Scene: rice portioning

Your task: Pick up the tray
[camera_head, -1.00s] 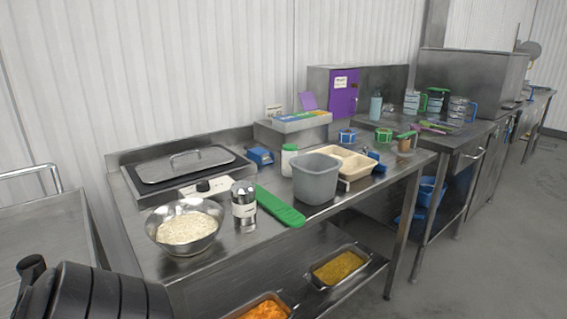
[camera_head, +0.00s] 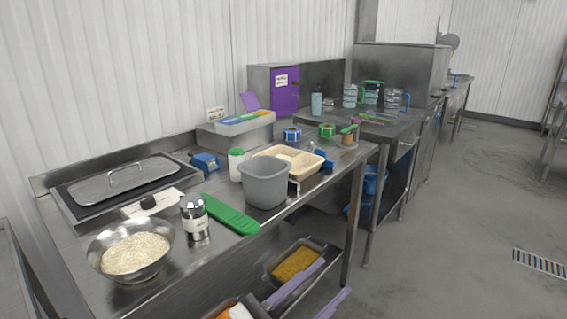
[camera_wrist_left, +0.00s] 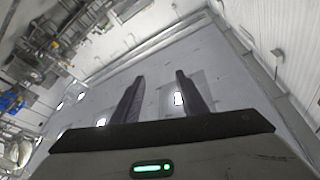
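A cream compartment tray (camera_head: 313,158) lies on the steel table, behind and right of the grey tub (camera_head: 264,184), which hides part of its front. It looks empty. Two parallel lavender-grey fingers of my left gripper (camera_head: 336,277) rise from the bottom of the head view, in front of the table and well below the tray. They are apart, with nothing visible between them. In the left wrist view the same left gripper (camera_wrist_left: 157,76) has its dark fingers spread and empty. My right gripper is not in view.
A steel bowl of rice (camera_head: 132,249), a shaker (camera_head: 195,217), a green-handled utensil (camera_head: 231,214) and a white jar (camera_head: 236,164) stand on the table. A pan of yellow food (camera_head: 297,263) sits on the lower shelf. The floor (camera_head: 450,230) at right is clear.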

